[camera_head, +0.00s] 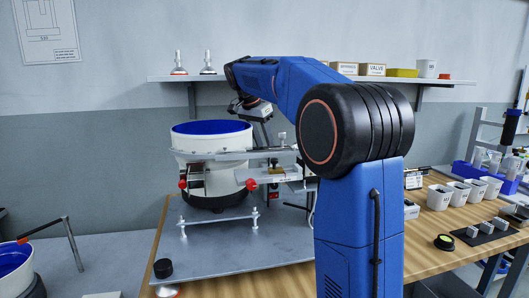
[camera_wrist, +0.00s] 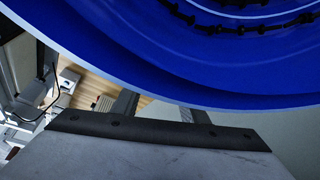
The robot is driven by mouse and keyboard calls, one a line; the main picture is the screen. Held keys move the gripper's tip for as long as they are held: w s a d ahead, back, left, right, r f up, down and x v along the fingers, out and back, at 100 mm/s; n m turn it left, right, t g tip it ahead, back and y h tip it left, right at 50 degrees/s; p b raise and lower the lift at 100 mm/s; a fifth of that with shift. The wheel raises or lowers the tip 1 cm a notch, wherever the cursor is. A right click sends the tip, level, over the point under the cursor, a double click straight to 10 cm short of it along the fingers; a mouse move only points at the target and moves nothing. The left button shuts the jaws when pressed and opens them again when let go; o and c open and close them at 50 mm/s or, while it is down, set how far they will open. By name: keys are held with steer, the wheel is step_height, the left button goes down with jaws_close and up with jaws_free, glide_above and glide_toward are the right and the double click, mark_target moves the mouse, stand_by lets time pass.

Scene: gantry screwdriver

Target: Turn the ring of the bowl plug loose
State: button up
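The bowl (camera_head: 205,140) is white outside and blue inside and stands on a metal plate on the bench. Its blue inside (camera_wrist: 240,60) fills the top of the wrist view, with dark parts along its track. Red knobs (camera_head: 250,184) show on the bowl's lower side, but I cannot tell whether one is the plug's ring. My gripper (camera_head: 264,132) is at the bowl's right rim, pointing down. In the wrist view its two fingers stand apart at their bases.
A rail and bracket assembly (camera_head: 275,174) stands right beside the bowl. A low metal bar (camera_head: 218,219) crosses the plate (camera_head: 225,246) in front. A black knob (camera_head: 163,268) lies at the plate's front left. White cups (camera_head: 440,197) stand at the right. A shelf (camera_head: 440,81) runs behind my arm.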

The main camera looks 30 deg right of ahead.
steer(key=shift+x, duration=1.95)
steer(key=shift+c, duration=0.3)
jaws_close()
steer(key=shift+s+n+t, duration=0.1)
steer(key=shift+n+t, duration=0.2)
steer(key=shift+n, duration=0.5)
steer(key=shift+o, duration=0.3)
jaws_free()
steer(key=v, duration=0.7)
steer(key=shift+r, duration=0.25)
